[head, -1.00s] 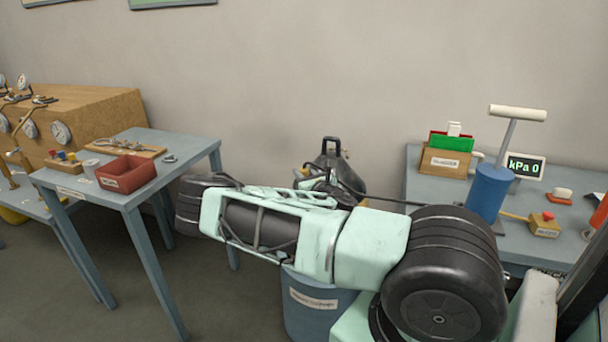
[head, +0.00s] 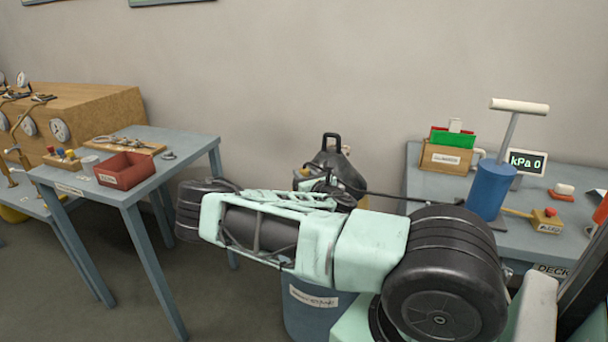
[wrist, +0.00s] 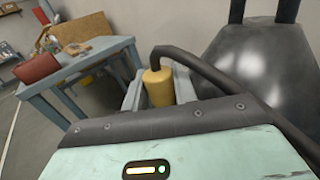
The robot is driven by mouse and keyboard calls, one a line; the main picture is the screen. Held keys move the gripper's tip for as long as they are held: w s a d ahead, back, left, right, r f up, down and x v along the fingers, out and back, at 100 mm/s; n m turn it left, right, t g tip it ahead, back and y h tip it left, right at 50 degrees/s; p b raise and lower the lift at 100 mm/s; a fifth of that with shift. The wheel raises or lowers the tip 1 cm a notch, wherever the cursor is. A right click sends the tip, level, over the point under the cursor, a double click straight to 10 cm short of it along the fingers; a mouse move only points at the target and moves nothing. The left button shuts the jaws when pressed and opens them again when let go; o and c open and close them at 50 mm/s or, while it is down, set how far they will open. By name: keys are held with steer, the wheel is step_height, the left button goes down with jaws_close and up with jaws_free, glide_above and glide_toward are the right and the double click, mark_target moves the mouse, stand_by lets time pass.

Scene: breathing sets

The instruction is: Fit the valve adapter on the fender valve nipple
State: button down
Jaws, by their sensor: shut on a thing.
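The valve adapter looks to be the yellow cylinder (wrist: 158,87) on the end of a black hose in the wrist view. It stands upright just beyond my gripper's housing. I cannot see the valve nipple.
A blue hand pump (head: 490,190) and a display reading kPa 0 (head: 526,163) stand on the right table. The hose (head: 405,197) runs toward the pump. A red tray (head: 125,170) is on the left table. A blue drum (head: 315,310) stands below my arm.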

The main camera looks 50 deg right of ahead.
steer(key=shift+f+b, duration=0.55)
steer(key=shift+f, duration=0.1)
steer(key=shift+f, duration=0.25)
steer(key=c, duration=1)
jaws_free()
steer(key=shift+c, duration=0.2)
steer(key=p+v, duration=0.1)
steer(key=v, duration=1.6)
steer(key=shift+s, duration=0.2)
